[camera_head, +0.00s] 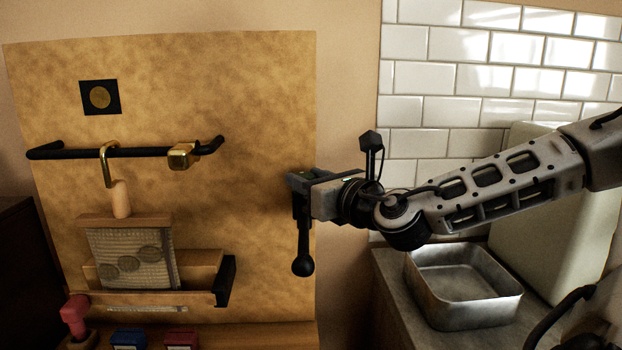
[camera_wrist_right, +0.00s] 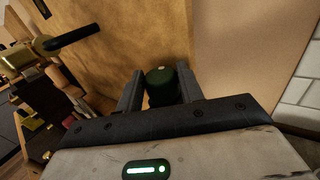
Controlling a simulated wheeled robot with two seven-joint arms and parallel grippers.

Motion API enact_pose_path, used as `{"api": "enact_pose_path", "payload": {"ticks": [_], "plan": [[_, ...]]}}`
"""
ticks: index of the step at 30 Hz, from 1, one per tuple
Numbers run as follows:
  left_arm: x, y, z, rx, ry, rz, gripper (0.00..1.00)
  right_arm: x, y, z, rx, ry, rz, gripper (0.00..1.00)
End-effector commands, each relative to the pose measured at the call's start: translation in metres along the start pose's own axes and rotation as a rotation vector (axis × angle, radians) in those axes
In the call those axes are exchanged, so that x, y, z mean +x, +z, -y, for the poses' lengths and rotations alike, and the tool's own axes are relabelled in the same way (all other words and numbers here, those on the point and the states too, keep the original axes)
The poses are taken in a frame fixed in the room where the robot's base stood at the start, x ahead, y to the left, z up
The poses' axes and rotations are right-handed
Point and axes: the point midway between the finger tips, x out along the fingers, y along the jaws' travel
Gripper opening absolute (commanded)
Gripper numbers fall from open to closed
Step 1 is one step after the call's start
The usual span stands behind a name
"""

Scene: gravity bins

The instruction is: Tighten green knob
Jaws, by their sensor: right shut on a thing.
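The green knob (camera_wrist_right: 160,86) is a dark green cylinder at the board's right side in the right wrist view. My right gripper (camera_head: 296,184) reaches in from the right in the head view. Its two fingers stand on either side of the knob and are shut on it. In the head view the gripper hides the knob. How far the knob is turned cannot be told. My left gripper is in neither view.
A black lever with a ball end (camera_head: 303,266) hangs just below the gripper. A black rail (camera_head: 75,154) with a brass hook and block crosses the tan board (camera_head: 255,90). A wooden bin (camera_head: 205,268) sits lower left, and a metal tray (camera_head: 462,283) lower right.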

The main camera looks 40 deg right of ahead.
Motion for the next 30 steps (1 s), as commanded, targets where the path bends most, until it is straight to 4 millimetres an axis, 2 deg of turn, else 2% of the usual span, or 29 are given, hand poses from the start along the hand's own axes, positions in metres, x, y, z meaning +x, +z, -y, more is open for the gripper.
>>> {"api": "enact_pose_path", "payload": {"ticks": [11, 24, 30], "plan": [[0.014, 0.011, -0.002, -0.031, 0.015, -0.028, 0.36, 0.001, -0.010, -0.006, -0.003, -0.294, -0.008, 0.14], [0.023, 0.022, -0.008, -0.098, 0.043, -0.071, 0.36, 0.004, -0.004, -0.011, -0.006, -0.606, 0.002, 0.14], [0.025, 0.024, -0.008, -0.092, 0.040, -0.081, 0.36, 0.004, -0.002, -0.011, -0.002, -0.697, 0.001, 0.14]]}}
